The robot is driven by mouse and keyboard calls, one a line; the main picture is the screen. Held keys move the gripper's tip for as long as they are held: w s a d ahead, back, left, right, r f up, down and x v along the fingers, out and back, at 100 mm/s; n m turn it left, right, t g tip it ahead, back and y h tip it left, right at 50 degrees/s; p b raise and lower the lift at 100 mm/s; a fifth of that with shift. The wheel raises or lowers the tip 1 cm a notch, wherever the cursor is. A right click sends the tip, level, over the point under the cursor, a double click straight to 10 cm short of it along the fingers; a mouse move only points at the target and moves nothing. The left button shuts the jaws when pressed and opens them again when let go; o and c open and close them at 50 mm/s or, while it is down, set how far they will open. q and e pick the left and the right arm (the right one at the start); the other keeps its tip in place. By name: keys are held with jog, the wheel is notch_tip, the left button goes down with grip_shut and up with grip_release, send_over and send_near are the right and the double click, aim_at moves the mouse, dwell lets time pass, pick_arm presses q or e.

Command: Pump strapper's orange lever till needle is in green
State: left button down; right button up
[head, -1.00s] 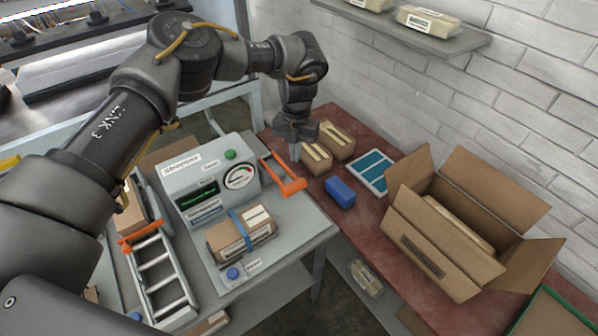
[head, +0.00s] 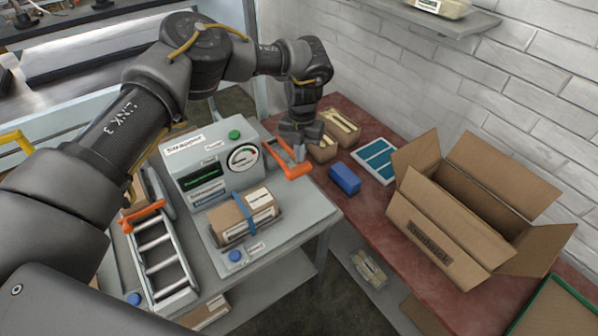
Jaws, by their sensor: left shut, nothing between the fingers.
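The strapper (head: 195,178) is a grey machine on the grey table, with a green button and a round dial (head: 243,158). The dial's needle is too small for me to read against the green. The orange lever (head: 292,172) sticks out at the strapper's right side, with its crossbar grip at the outer end. My left gripper (head: 299,156) is shut and empty, just over the lever's grip end. I cannot tell whether the fingertips touch the lever. My right gripper is not in view.
A strapped carton (head: 230,222) lies on the strapper's front plate. A blue block (head: 344,179), small boxes (head: 341,126) and a large open carton (head: 440,245) stand on the red bench. A roller rack (head: 160,255) is at left. A brick wall bounds the right.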

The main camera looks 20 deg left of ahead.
pick_arm(q)
jog(key=shift+f, duration=0.5)
jog(key=shift+s, duration=0.1)
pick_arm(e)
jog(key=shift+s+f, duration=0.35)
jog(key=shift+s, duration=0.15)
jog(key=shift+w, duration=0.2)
